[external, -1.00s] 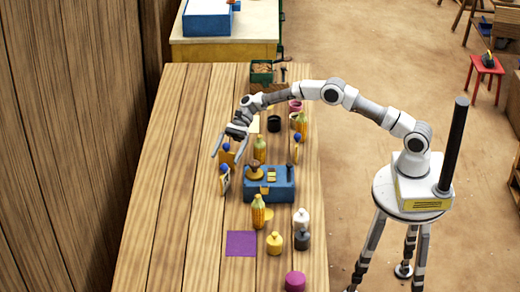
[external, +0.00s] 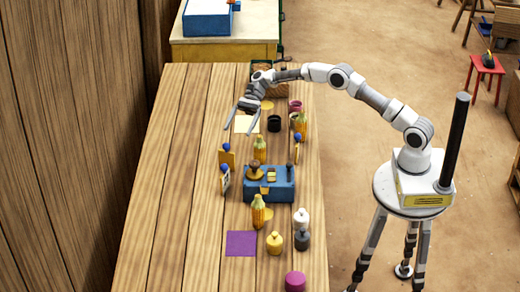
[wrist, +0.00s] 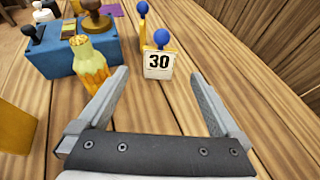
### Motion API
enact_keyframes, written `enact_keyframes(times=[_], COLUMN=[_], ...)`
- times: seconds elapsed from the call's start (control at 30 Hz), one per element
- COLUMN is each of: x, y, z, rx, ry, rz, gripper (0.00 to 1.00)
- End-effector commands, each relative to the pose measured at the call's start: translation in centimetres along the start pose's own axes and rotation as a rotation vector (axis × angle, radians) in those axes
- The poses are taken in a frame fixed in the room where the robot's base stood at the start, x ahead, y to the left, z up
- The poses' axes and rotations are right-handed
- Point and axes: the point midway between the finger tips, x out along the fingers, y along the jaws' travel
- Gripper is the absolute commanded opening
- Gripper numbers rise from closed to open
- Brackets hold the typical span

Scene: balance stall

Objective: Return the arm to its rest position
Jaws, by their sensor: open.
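My gripper (external: 242,120) is open and empty. In the external view it hangs over the far part of the wooden table (external: 190,150), above a pale square (external: 247,124). In the wrist view my gripper (wrist: 165,95) shows both fingers spread wide with nothing between them. Ahead of it stands a card marked 30 (wrist: 158,64) with a blue knob on top. A yellow corn-like bottle (wrist: 90,68) stands beside the left finger; I cannot tell whether they are close in depth.
A blue box (external: 270,192) holding stamp-like items stands mid-table. Weights (external: 275,242), a purple square (external: 241,243) and a magenta piece (external: 295,282) lie nearer. The table's left side is clear.

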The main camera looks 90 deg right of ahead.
Motion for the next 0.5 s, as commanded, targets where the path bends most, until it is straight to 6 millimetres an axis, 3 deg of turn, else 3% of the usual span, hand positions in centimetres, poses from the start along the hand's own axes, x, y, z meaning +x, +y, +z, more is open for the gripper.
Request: enact_keyframes(times=[0.27,0.37,0.5], x=[0.0,0.1,0.2], y=[0.1,0.6,2.5], z=[0.2,1.5,5.0], rx=[-0.005,-0.036,-0.141], ry=[0.004,0.029,0.108], rz=[0.001,0.009,0.038], gripper=[1.00,1.00,1.00])
